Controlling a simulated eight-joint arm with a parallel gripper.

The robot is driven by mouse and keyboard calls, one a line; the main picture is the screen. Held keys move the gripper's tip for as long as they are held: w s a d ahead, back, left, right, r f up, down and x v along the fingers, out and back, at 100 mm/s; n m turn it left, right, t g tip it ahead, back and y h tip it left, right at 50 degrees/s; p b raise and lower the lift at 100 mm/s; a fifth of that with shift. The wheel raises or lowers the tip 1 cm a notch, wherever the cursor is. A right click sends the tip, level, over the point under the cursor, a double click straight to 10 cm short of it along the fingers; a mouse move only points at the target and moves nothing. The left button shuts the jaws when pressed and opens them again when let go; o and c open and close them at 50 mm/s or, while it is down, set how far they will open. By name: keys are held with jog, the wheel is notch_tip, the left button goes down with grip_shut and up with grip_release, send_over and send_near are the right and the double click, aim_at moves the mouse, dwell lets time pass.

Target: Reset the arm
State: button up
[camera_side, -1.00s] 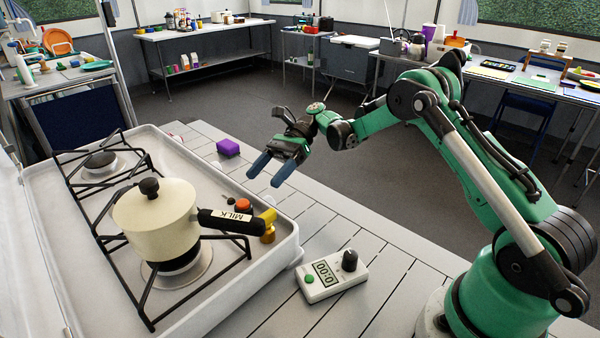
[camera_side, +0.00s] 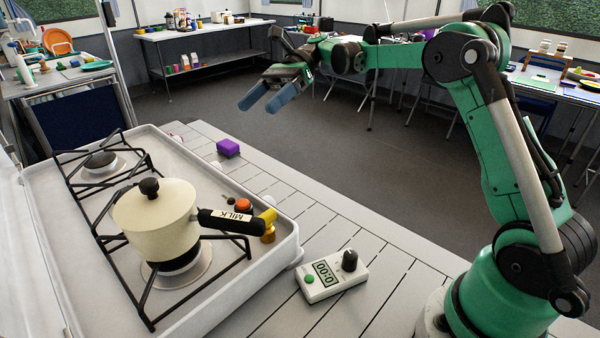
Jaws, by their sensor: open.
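My gripper (camera_side: 266,99) has two blue fingertips and hangs in the air at the top middle of the side view. It appears above and beyond the far part of the slatted table. Its fingers are apart with nothing between them, and it touches nothing. My green arm reaches across from its base at the lower right, with the elbow raised near the top edge.
A cream pot (camera_side: 158,230) with a MILK label on its handle sits on the camp stove (camera_side: 285,255). A timer (camera_side: 333,276) reading 0:00 and a purple block (camera_side: 228,147) rest on the slatted table (camera_side: 385,252). Side tables stand behind.

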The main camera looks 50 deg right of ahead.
jog(key=s+f+n+t+h, duration=0.4)
jog(key=s+n+h, duration=0.2)
jog(key=n, duration=0.3)
jog(key=s+f+n+t+h, duration=0.4)
jog(key=s+n+h, duration=0.3)
jog(key=n, duration=0.3)
jog(key=shift+s+h, duration=0.15)
jog(key=shift+h, duration=0.35)
